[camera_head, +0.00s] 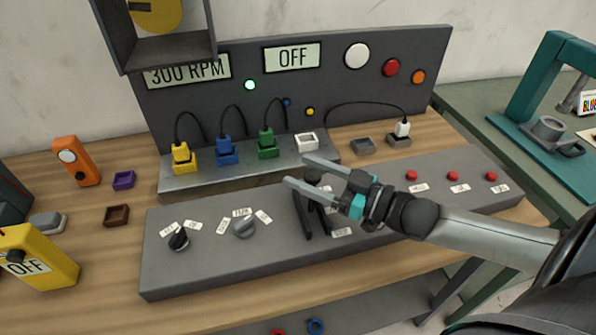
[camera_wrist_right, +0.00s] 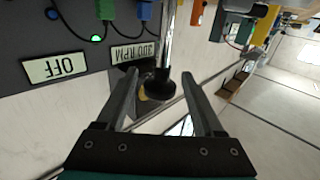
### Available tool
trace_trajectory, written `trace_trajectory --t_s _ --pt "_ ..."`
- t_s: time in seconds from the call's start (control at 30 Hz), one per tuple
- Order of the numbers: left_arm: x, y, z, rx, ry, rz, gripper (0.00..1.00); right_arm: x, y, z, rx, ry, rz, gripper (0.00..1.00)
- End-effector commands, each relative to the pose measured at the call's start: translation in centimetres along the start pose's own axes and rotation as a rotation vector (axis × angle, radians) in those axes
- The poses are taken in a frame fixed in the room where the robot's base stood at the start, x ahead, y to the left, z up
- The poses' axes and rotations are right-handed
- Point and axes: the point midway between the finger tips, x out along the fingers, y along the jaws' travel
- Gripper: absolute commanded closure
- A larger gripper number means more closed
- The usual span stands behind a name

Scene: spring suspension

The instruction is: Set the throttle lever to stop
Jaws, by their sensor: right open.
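The throttle lever (camera_head: 313,177) stands on the grey control panel, with a black knob and dark slotted base rails. A label reading STOP (camera_head: 341,232) lies at the near end of its base. My right gripper (camera_head: 297,170) is open, and its two fingers reach from the right, around the lever's top. In the right wrist view the black knob (camera_wrist_right: 158,86) and its metal shaft show between the open fingers (camera_wrist_right: 159,74). I cannot tell whether a finger touches it. The wrist and fingers partly hide the lever's far side. My left gripper is not in view.
The grey panel (camera_head: 200,265) also carries two rotary knobs (camera_head: 244,228) at left and red buttons (camera_head: 453,176) at right. Behind it are coloured plugs (camera_head: 228,150) and displays reading 300 RPM (camera_head: 187,70) and OFF (camera_head: 292,57). A yellow box (camera_head: 45,265) stands at the left.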

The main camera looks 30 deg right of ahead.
Motion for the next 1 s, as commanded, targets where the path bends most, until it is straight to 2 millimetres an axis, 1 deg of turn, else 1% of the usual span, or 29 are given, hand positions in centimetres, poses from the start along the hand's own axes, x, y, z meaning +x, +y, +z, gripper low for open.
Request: trace_trajectory --t_s 0.1,0.23,0.63,0.67,1.0 --pt "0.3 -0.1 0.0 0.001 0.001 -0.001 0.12 1.0 0.0 0.0 0.000 0.002 0.001 0.30" --pt "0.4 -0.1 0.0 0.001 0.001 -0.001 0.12 1.7 0.0 0.1 0.001 0.000 0.001 0.30" --pt "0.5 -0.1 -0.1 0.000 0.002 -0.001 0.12 2.0 0.0 0.0 0.001 -0.001 0.001 0.30" --pt "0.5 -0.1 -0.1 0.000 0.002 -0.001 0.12 2.0 0.0 0.0 0.001 -0.001 0.001 0.33" --pt "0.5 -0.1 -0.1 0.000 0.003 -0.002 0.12 2.0 0.0 0.0 0.001 -0.001 0.000 0.71"
